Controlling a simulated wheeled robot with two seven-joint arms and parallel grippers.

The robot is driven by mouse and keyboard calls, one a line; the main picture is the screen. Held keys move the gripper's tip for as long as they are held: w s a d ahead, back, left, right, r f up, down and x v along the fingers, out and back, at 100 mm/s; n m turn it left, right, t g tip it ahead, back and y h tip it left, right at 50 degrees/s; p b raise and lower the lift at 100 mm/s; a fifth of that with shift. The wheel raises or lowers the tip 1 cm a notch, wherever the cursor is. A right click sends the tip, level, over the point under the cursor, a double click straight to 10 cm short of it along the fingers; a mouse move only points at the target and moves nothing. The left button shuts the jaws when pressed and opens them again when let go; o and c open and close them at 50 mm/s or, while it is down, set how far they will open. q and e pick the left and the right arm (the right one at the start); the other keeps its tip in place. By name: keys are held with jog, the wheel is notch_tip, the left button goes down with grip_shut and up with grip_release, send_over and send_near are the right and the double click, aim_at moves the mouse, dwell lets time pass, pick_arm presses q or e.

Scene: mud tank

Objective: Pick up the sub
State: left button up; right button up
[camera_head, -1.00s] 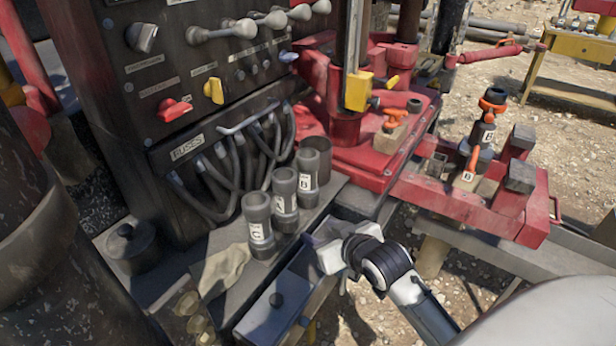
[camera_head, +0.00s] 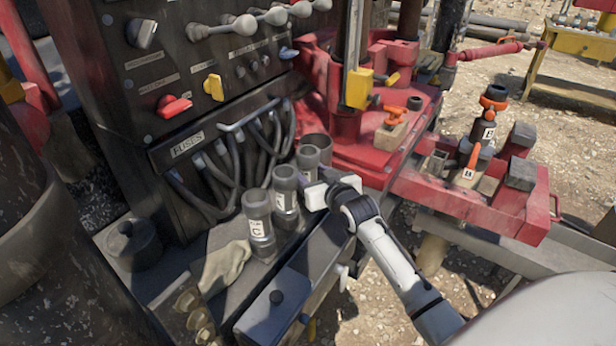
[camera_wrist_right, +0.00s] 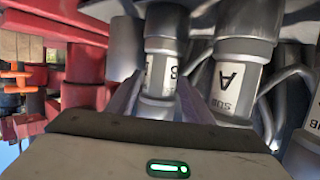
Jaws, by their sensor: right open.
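Three dark grey cylindrical subs with white labels stand upright in a row on the bench. Sub C (camera_head: 258,226) is nearest, sub A (camera_head: 285,194) is in the middle, and sub B (camera_head: 307,160) is farthest and partly hidden by my gripper. My right gripper (camera_head: 314,181) is beside sub B. In the right wrist view, its two open fingers (camera_wrist_right: 160,88) are on either side of the lower part of sub B (camera_wrist_right: 164,45). Sub A (camera_wrist_right: 237,75) is just right of the right finger. I cannot tell whether the fingers touch sub B. My left gripper is not in view.
The black fuse panel (camera_head: 187,145) with hanging cables stands close behind the subs. A glove (camera_head: 224,267) and a dark round pot (camera_head: 132,243) are at the left. A red rack (camera_head: 520,220) with tools is at the right.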

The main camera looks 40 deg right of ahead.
jog(key=shift+x, duration=1.05)
grip_shut()
jog(key=shift+w+r, duration=0.1)
jog(key=shift+r, duration=0.25)
